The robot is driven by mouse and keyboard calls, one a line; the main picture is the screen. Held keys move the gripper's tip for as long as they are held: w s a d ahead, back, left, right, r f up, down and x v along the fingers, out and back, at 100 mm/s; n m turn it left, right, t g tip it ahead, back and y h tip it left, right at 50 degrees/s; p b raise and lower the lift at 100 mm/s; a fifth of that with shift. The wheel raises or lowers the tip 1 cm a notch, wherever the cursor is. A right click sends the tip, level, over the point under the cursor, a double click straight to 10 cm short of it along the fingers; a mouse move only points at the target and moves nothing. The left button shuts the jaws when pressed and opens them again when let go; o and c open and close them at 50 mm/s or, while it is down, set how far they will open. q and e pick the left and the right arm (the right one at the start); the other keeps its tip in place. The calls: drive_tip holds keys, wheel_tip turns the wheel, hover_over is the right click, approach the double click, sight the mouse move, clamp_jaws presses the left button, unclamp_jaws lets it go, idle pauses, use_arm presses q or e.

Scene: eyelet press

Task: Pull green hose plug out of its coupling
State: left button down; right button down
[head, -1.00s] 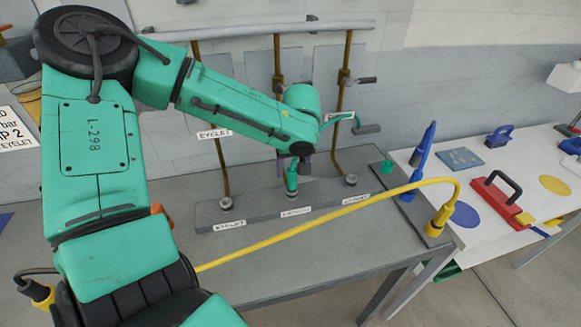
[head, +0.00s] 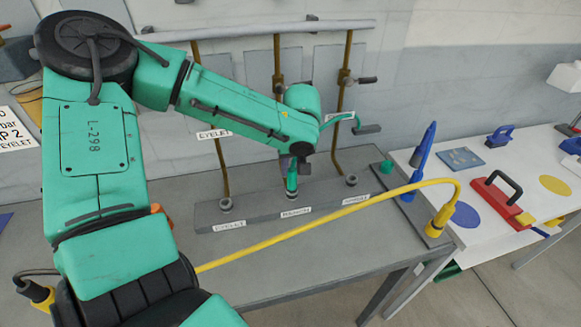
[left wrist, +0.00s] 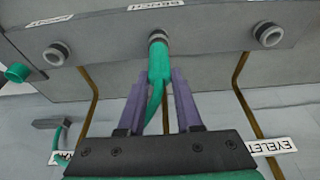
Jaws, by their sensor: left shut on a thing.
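The green hose plug (left wrist: 159,62) points into the middle coupling (left wrist: 158,37) of a grey block; they meet in the left wrist view, but how deep the plug sits I cannot tell. In the head view the plug (head: 291,178) stands upright over the middle coupling (head: 291,194). My left gripper (left wrist: 164,85) is shut on the plug, with a purple finger on either side and the green hose tail running back between them. In the head view the left gripper (head: 299,164) hangs at the plug's top. My right gripper is not in view.
Empty couplings flank the middle one, left (head: 225,204) and right (head: 351,181). Brown pipes (head: 338,120) rise behind. A yellow hose (head: 330,217) arches across in front to a yellow plug (head: 439,220). A blue handled tool (head: 422,150) stands to the right.

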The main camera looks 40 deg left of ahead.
use_arm(q)
drive_tip(key=shift+r+p, duration=0.65)
drive_tip(key=shift+r, duration=0.1)
drive_tip(key=shift+r+p, duration=0.4)
drive_tip(key=shift+r, duration=0.05)
drive_tip(key=shift+r+p, duration=2.1)
drive_tip(key=shift+r, duration=0.3)
drive_tip(key=shift+f, duration=0.1)
